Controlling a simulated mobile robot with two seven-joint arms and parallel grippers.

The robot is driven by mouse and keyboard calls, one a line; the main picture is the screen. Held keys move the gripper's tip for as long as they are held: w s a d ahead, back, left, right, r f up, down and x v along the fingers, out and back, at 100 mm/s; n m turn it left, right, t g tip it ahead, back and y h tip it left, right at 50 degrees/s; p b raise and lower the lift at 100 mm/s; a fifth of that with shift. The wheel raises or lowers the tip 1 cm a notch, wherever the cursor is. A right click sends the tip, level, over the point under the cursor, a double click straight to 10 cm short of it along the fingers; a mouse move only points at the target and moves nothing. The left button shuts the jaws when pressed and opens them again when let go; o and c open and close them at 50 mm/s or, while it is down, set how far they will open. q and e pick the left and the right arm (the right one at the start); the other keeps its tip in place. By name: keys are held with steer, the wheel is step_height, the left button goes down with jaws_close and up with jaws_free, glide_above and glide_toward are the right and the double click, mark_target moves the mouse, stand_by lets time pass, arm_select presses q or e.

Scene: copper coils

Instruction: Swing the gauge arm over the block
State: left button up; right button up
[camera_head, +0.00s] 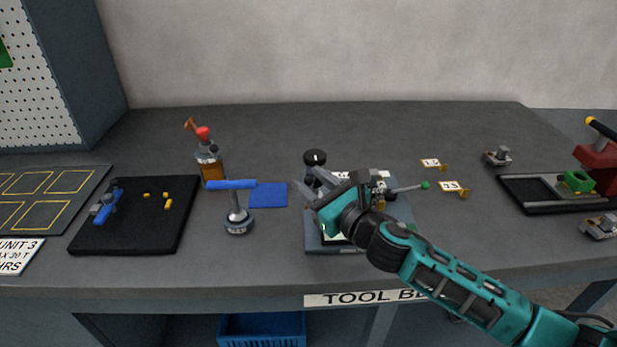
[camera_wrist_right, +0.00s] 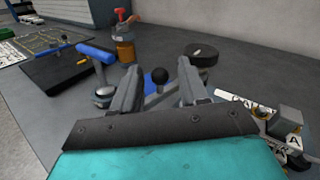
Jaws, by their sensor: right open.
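A fixture plate (camera_head: 312,236) lies at mid-bench under my right gripper. A dark round-topped post (camera_head: 315,157) stands at its back left and also shows in the right wrist view (camera_wrist_right: 201,54). A black ball knob (camera_wrist_right: 160,75) shows between the fingers in the right wrist view. I cannot tell which part is the gauge arm, and my gripper hides much of the fixture, so I cannot make out the block. My right gripper (camera_head: 308,184) is open, its fingers to either side of the knob; contact is not clear. My left gripper is not in view.
A blue-topped stand (camera_head: 238,222) and a flat blue square (camera_head: 268,195) lie left of the fixture. A green-tipped rod (camera_head: 425,184) sticks out right. A bottle with a red top (camera_head: 210,160) stands behind. A black tray (camera_head: 130,240) lies left.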

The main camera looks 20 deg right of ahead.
steer(key=shift+x, duration=0.8)
jaws_close()
